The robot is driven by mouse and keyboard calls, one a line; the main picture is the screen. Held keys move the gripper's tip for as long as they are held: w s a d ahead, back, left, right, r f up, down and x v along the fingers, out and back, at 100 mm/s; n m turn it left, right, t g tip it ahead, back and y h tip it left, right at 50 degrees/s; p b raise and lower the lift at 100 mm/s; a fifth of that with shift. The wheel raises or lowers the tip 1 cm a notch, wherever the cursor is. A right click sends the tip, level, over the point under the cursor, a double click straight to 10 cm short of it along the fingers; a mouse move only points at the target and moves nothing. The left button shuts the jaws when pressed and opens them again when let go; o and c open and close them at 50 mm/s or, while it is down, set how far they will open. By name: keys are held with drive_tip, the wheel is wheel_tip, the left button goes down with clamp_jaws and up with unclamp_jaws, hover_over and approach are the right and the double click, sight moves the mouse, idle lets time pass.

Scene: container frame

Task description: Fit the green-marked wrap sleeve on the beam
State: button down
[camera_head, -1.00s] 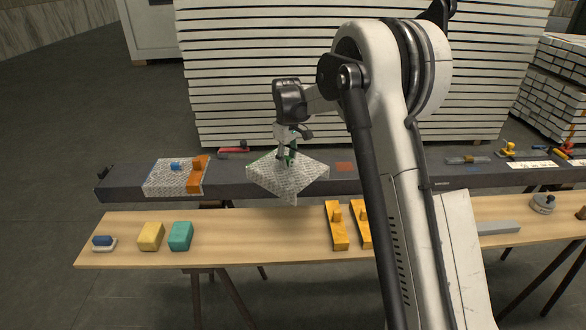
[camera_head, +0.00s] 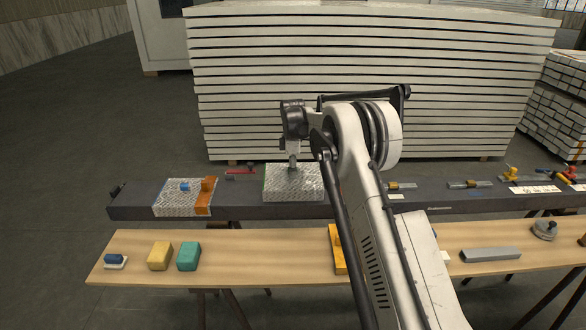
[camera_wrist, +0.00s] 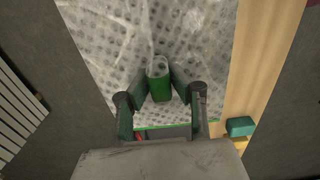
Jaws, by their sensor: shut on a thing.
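The wrap sleeve (camera_head: 294,192) is a pale, patterned wrap with a green edge line on its left side in the head view. It lies squared up over the dark beam (camera_head: 240,203), its front flap hanging down the beam's near face. Whether it rests fully on the beam, I cannot tell. My gripper (camera_head: 292,166) is above the sleeve. In the wrist view my gripper (camera_wrist: 158,88) is shut on a green grip block (camera_wrist: 159,80) standing on the sleeve (camera_wrist: 110,50). The sleeve's underside and far side are hidden.
Left on the beam is another patterned wrap (camera_head: 172,205) with an orange clamp (camera_head: 206,196) and a blue block (camera_head: 184,187). A red tool (camera_head: 241,171) lies behind.

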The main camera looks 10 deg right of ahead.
drive_tip(key=shift+f, duration=0.85)
drive_tip(key=shift+f, duration=0.1)
drive_tip(key=shift+f+b, duration=0.95)
drive_tip(key=shift+f, duration=0.15)
drive_tip(key=shift+f+b, duration=1.25)
drive_tip(key=shift+f, duration=0.25)
drive_tip(key=c, duration=1.5)
unclamp_jaws()
drive_tip(key=shift+o, duration=0.2)
drive_tip(key=shift+r, duration=0.1)
wheel_tip(320, 180, up, 12)
